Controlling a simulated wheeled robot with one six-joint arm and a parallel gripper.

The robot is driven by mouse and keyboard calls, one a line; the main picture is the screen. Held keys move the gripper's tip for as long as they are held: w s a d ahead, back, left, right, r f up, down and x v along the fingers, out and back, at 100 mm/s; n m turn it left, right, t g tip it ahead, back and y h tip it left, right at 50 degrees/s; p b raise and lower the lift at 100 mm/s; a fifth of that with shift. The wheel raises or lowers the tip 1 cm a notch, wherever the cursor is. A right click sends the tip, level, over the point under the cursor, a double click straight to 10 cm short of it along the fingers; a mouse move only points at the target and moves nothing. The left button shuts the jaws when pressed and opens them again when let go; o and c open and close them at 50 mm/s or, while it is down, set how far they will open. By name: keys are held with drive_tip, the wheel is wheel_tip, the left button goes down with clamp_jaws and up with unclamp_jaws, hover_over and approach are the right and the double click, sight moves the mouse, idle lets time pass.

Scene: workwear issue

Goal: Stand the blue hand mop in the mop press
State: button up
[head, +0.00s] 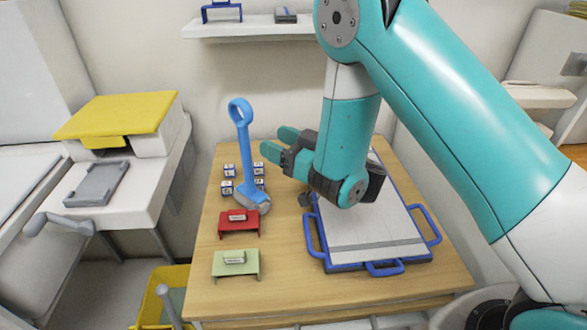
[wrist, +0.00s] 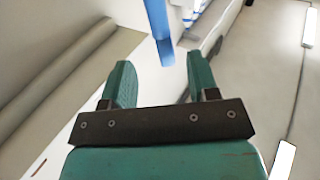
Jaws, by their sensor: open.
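The blue hand mop (head: 244,150) stands upright on the wooden table, with a ring at the top of its handle and a grey head (head: 252,205) at its foot. My gripper (head: 274,141) is open and empty, to the right of the handle and apart from it, fingers pointing left. In the wrist view a blue strip (wrist: 157,25), apparently the mop handle, lies ahead of the open fingers (wrist: 160,78). I cannot tell for sure which thing is the mop press; a yellow bucket (head: 147,308) with a grey rod stands at the lower left, partly cut off.
A red stand (head: 238,223) and a pale green stand (head: 236,264) are in front of the mop. Several small labelled blocks (head: 229,170) stand around it. A blue-framed board (head: 375,235) fills the table's right. A yellow-topped box (head: 120,113) and grey tray (head: 97,184) sit on the left bench.

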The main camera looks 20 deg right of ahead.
drive_tip(key=d+m+h+b, duration=0.5)
drive_tip(key=d+m+h, duration=0.6)
drive_tip(key=d+h, duration=0.15)
drive_tip(key=s+a+n+g+y, duration=0.1)
drive_tip(key=s+a+g, duration=0.2)
drive_tip(key=s, duration=0.4)
drive_tip(key=s+a+n+g+y, duration=0.1)
drive_tip(key=s+a+n+g, duration=0.1)
drive_tip(key=s+a+g, duration=0.2)
drive_tip(key=s+g, duration=0.1)
drive_tip(key=s, duration=0.2)
drive_tip(key=shift+a+f+y, duration=0.2)
drive_tip(key=shift+f+y, duration=0.15)
drive_tip(key=s+a+r+n+g, duration=0.1)
drive_tip(key=s+n+g, duration=0.1)
drive_tip(key=s, duration=0.2)
drive_tip(key=s+n+g, duration=0.2)
drive_tip(key=s, duration=0.2)
drive_tip(key=s+a+r+n+g+y, duration=0.1)
drive_tip(key=s+n, duration=0.1)
drive_tip(key=s, duration=0.2)
drive_tip(key=shift+s+a+r+g, duration=0.1)
drive_tip(key=shift+a+r+g, duration=0.2)
drive_tip(key=shift+r+g, duration=0.1)
drive_tip(key=shift+c, duration=1.2)
drive_tip(key=shift+s+n, duration=0.3)
drive_tip(key=shift+s, duration=0.05)
